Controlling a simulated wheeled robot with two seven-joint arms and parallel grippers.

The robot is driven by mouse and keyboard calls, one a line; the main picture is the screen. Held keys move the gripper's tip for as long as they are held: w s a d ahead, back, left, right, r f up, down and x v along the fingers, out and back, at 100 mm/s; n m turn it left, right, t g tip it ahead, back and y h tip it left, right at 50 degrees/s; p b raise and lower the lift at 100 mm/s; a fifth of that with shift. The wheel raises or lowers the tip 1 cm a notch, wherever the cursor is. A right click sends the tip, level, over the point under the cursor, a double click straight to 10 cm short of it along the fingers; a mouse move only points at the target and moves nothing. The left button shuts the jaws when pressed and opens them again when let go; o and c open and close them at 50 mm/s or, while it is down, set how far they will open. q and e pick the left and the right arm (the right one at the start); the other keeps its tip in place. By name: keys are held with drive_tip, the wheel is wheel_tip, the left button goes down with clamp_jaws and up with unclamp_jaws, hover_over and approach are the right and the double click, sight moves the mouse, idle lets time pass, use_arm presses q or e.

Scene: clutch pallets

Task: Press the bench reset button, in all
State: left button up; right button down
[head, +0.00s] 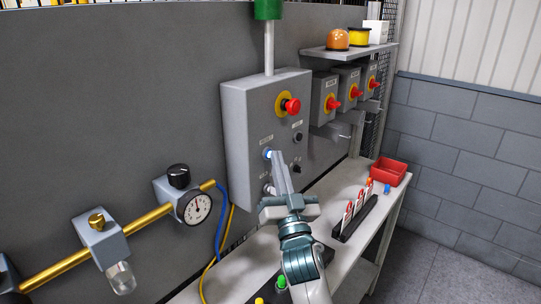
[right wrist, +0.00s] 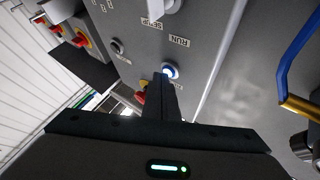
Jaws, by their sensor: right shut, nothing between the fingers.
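A grey control box (head: 240,130) is mounted on the dark panel. On its front, at the left, is a small button with a blue-lit ring (head: 267,153); the label above it is too small to read surely. My right gripper (head: 276,154) is shut and empty, its fingertips right at this button. In the right wrist view the blue-ringed button (right wrist: 171,70) shows just beyond the fingertips (right wrist: 163,78), which partly cover it. I cannot tell whether they touch it. My left gripper is not in view.
A red emergency stop (head: 292,106) on yellow sits above on the box, with black buttons (head: 298,137) beside. A selector (head: 269,189) is below. Red switches (head: 334,104) hang at right. The bench holds a tag rack (head: 355,218) and red tray (head: 388,172). A gauge (head: 197,208) is left.

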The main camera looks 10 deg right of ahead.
drive_tip(key=shift+w+a, duration=0.1)
idle(0.7)
drive_tip(key=shift+s+d+p, duration=0.35)
drive_tip(key=shift+s+d, duration=0.2)
drive_tip(key=shift+s, duration=0.15)
drive_tip(key=s+d+p, duration=0.1)
drive_tip(key=s, duration=0.1)
drive_tip(key=s+d, duration=0.2)
drive_tip(key=shift+p, duration=0.35)
drive_tip(key=shift+f, duration=0.1)
idle(0.7)
